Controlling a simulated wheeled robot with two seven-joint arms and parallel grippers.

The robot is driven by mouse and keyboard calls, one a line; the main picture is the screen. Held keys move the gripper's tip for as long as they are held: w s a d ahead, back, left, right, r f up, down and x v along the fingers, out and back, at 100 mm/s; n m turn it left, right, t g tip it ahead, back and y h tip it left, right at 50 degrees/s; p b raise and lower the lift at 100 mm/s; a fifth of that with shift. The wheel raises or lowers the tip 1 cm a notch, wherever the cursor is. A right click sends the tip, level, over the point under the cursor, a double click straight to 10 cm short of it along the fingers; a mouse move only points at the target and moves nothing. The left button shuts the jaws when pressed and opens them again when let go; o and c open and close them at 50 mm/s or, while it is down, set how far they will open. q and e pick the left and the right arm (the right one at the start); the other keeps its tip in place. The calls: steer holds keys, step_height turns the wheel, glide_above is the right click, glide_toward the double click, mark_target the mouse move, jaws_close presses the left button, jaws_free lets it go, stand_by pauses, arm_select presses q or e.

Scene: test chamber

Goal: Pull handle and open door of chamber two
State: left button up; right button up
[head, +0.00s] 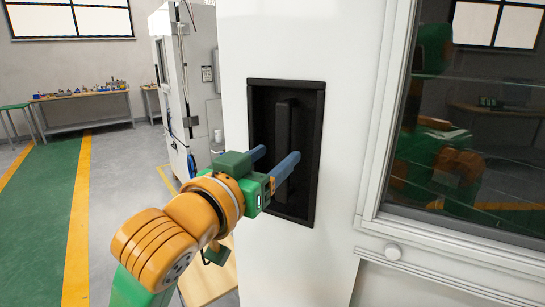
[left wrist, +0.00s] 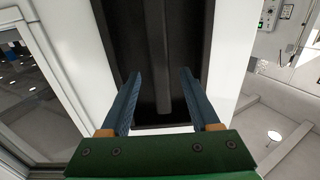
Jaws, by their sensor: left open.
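The white chamber door (head: 255,40) fills the middle of the head view and looks shut. Its handle is a dark vertical bar (head: 284,112) inside a black recessed frame (head: 314,130). My left gripper (head: 275,160) is open in front of the recess, with its two blue fingers pointing at it. In the left wrist view the fingers (left wrist: 158,88) stand apart, one to each side of the handle bar (left wrist: 152,50). I cannot tell how deep the fingertips reach or whether they touch. My right gripper is not in view.
Another white cabinet (head: 188,80) stands behind at left. A workbench (head: 85,95) stands by the far wall. The green floor at left is clear.

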arm_select(q)
steer(key=shift+s+a+f+b, duration=0.2)
steer(key=shift+s+b, duration=0.2)
steer(key=b+v, duration=0.2)
steer(key=v, duration=0.4)
steer(key=shift+s+r, duration=0.15)
steer(key=shift+s, duration=0.05)
